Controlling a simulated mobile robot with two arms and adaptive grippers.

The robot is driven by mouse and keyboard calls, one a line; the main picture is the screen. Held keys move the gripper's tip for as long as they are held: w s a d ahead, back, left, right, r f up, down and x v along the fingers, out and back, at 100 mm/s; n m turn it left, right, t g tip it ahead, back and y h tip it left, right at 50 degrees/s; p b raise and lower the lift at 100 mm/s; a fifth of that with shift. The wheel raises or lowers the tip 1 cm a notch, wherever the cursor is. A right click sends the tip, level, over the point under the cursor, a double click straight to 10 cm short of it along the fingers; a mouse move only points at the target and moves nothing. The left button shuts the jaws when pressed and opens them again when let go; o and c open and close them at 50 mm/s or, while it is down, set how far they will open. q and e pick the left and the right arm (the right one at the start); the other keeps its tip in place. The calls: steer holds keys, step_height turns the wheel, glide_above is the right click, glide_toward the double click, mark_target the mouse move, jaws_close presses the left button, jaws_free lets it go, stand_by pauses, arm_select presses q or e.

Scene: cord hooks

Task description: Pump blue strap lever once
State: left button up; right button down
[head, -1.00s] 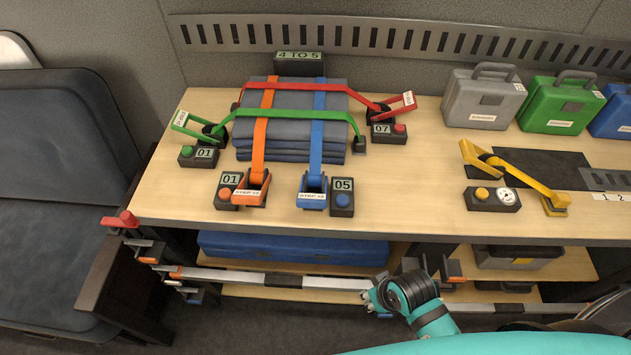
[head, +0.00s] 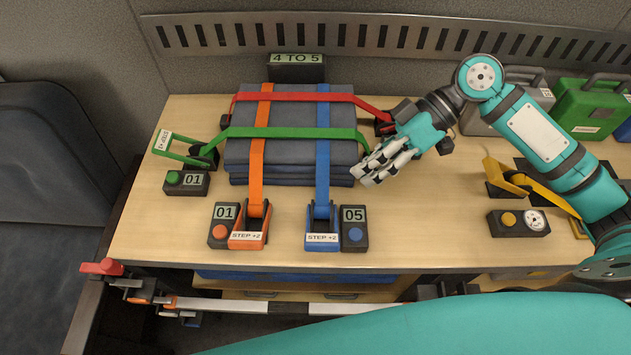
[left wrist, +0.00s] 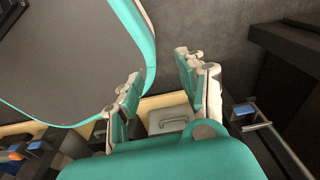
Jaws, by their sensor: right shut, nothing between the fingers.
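The blue strap (head: 323,150) runs down over the folded grey stack. Its blue lever (head: 322,238), labelled "STEP +2", lies at the table's front beside a dark box (head: 354,228) with a blue button and a display reading 05. My right gripper (head: 362,177) is shut and empty, beside the stack's right side, above and right of the blue lever and apart from it.
An orange lever (head: 249,238) with a 01 box (head: 222,226) sits just left of the blue one. A green lever (head: 178,150) is at left, a yellow lever (head: 505,178) at right. A sign (head: 297,67) reads "4 TO 5". Bare tabletop lies right of the blue box.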

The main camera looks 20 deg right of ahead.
steer(key=w, duration=0.1)
steer(key=p, duration=0.2)
glide_toward(307, 234)
step_height(307, 234, up, 2)
steer(key=w+a, duration=0.1)
steer(key=a+f, duration=0.1)
steer(key=s+f, duration=0.1)
steer(key=f, duration=0.1)
steer(key=a+f, duration=0.1)
steer(key=f, duration=0.1)
steer(key=shift+s+a+f+p, duration=0.15)
steer(key=shift+s+a+p, duration=0.2)
steer(key=shift+s+p, duration=0.05)
arm_select(q)
steer(key=s+r, duration=0.2)
steer(key=shift+a+r, duration=0.1)
steer(key=shift+r, duration=0.25)
steer(key=shift+w, duration=0.2)
